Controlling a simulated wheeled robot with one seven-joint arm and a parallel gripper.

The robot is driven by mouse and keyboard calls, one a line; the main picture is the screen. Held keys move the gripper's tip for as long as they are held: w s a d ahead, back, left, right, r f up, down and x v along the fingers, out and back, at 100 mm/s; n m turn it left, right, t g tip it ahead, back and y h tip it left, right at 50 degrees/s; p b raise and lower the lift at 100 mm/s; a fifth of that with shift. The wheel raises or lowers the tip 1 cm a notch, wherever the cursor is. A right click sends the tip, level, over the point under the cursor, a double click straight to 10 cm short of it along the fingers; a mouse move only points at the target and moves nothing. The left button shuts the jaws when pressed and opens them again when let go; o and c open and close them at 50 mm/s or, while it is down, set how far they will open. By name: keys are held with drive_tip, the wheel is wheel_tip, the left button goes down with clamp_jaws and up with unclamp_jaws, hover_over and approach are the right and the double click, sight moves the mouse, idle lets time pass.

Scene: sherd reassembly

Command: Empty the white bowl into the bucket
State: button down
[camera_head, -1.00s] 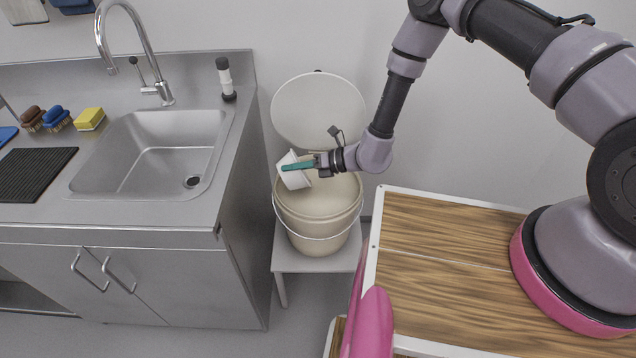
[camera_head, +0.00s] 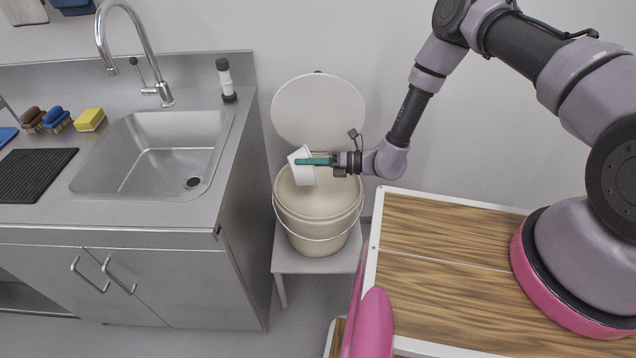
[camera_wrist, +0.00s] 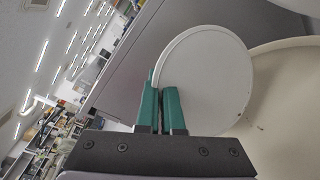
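The white bowl (camera_head: 302,172) is tilted above the open mouth of the bucket in the head view. My gripper (camera_head: 312,161), with teal fingers, is shut on the bowl's wall from the right. In the wrist view, the fingers (camera_wrist: 168,110) pinch the edge of the bowl (camera_wrist: 210,70), which shows as a pale round shape. The cream bucket (camera_head: 316,222) stands on a small grey stand, with its wire handle hanging in front. A few dark specks show by the bowl's lower edge and the bucket in the wrist view. The bucket's floor is hidden in the head view.
The round bucket lid (camera_head: 319,110) stands upright behind the bucket. A steel sink counter (camera_head: 228,150) is close on the left, with a tall tap (camera_head: 140,50). A wood-topped surface (camera_head: 440,270) is on the right.

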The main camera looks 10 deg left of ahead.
drive_tip(key=shift+w+d+r+m+y, duration=0.1)
drive_tip(key=shift+w+d+m+y, duration=0.45)
drive_tip(key=shift+d+y, duration=0.25)
drive_tip(key=shift+w+d+r+m+y, duration=0.1)
drive_tip(key=shift+w+d+m+y, duration=0.4)
drive_tip(key=shift+d+y, duration=0.3)
drive_tip(key=shift+s+a+r+n, duration=0.2)
drive_tip(key=shift+a+n, duration=0.05)
drive_tip(key=shift+a, duration=0.1)
drive_tip(key=a+h, duration=0.1)
drive_tip(key=s+a+n+h, duration=0.1)
drive_tip(key=s+a+h, duration=0.1)
drive_tip(key=shift+f+n+h, duration=0.3)
drive_tip(key=shift+n+h, duration=0.1)
drive_tip(key=shift+f, duration=0.2)
drive_tip(key=shift+s+a+h, duration=0.3)
drive_tip(key=shift+a, duration=0.2)
drive_tip(key=s+a+f+n+t+h, duration=0.45)
drive_tip(key=s+a+f+h, duration=0.2)
drive_tip(key=a+h, duration=0.45)
wheel_tip(320, 180, up, 14)
drive_tip(key=s+a+t+h, duration=0.1)
drive_tip(key=t, duration=0.1)
drive_tip(key=shift+f+h, duration=0.15)
drive_tip(key=shift+h, duration=0.25)
